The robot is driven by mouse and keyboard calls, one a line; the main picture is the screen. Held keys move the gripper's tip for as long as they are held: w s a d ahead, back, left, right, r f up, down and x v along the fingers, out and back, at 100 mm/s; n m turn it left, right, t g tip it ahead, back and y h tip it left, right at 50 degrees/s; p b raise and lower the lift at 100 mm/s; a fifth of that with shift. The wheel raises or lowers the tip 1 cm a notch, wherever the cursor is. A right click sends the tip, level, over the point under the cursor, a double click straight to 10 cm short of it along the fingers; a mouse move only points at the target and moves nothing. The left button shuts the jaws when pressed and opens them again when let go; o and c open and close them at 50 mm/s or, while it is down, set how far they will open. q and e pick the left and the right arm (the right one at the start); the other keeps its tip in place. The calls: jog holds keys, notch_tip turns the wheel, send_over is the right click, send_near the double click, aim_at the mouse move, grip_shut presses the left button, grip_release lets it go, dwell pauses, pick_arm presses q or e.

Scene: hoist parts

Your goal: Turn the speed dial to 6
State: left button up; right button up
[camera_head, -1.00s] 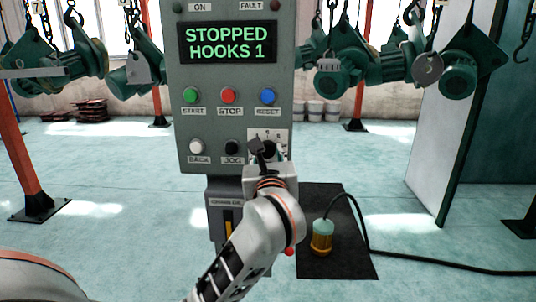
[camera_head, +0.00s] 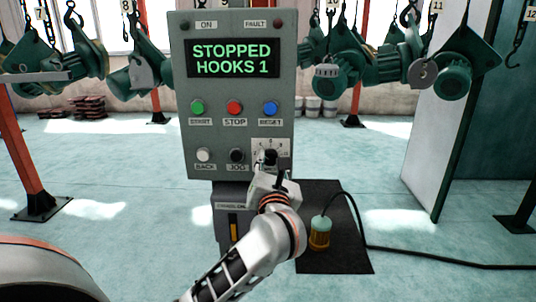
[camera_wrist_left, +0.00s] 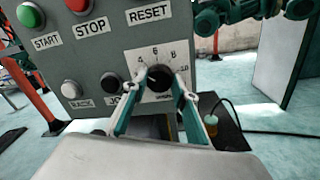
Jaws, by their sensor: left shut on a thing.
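The speed dial (camera_wrist_left: 158,78) is a round black knob on a white scale plate low on the grey control panel (camera_head: 186,90). In the left wrist view the numbers 4, 6, 8 and 10 show around it. A small light mark on the knob seems to face left, toward the low numbers; I cannot tell the exact number. My left gripper (camera_wrist_left: 159,80) has one finger on each side of the knob and is shut on it. In the head view the left gripper (camera_head: 270,161) partly hides the dial and its scale. My right gripper is not in view.
Close by on the panel are the black JOG button (camera_head: 237,156), white BACK button (camera_head: 203,155) and blue RESET button (camera_head: 270,109). The display (camera_head: 234,58) reads STOPPED, HOOKS 1. A corded green-and-yellow device (camera_head: 320,233) stands on a black mat (camera_head: 335,262). Hoists hang behind.

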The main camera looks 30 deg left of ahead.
pick_arm(q)
jog(key=shift+r+m+p, duration=0.25)
jog(key=shift+m+p, duration=0.25)
jog(key=m+p, duration=0.5)
jog(key=p, duration=0.1)
jog(key=shift+f+m+t+p, duration=0.25)
jog(key=shift+m+t+p, duration=0.1)
jog(key=shift+m+t, duration=0.05)
jog(key=shift+m, duration=0.4)
jog(key=shift+f+m+p, duration=0.1)
jog(key=shift+m+p, duration=0.45)
jog(key=shift+m, duration=0.45)
jog(key=shift+f+m, duration=0.1)
jog(key=shift+m, duration=0.5)
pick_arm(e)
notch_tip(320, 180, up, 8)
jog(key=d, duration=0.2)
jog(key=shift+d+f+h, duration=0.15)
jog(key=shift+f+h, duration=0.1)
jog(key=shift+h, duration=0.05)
pick_arm(q)
jog(key=shift+t+h, duration=0.3)
jog(key=shift+h, duration=0.1)
